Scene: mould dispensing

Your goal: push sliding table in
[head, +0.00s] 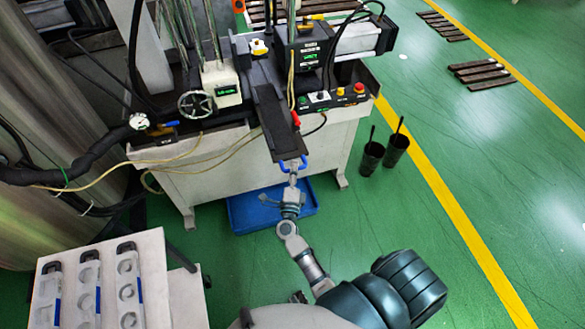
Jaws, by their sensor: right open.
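The sliding table (272,118) is a long dark plate that sticks out from the front of the machine, over its near edge. A blue handle (291,165) is fixed across its near end. My right arm comes up from the bottom, and my right gripper (292,180) is at the blue handle, open, with its fingers pointing at the middle of the handle. I cannot tell whether the fingers touch the handle. My left gripper is not in view.
A blue tray (245,213) lies on the floor below. A control panel (335,97) with buttons is right of the table, and a handwheel (195,104) left. Two black cups (383,152) stand on the floor. A mould stand (108,250) is at lower left. The right floor is mostly clear.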

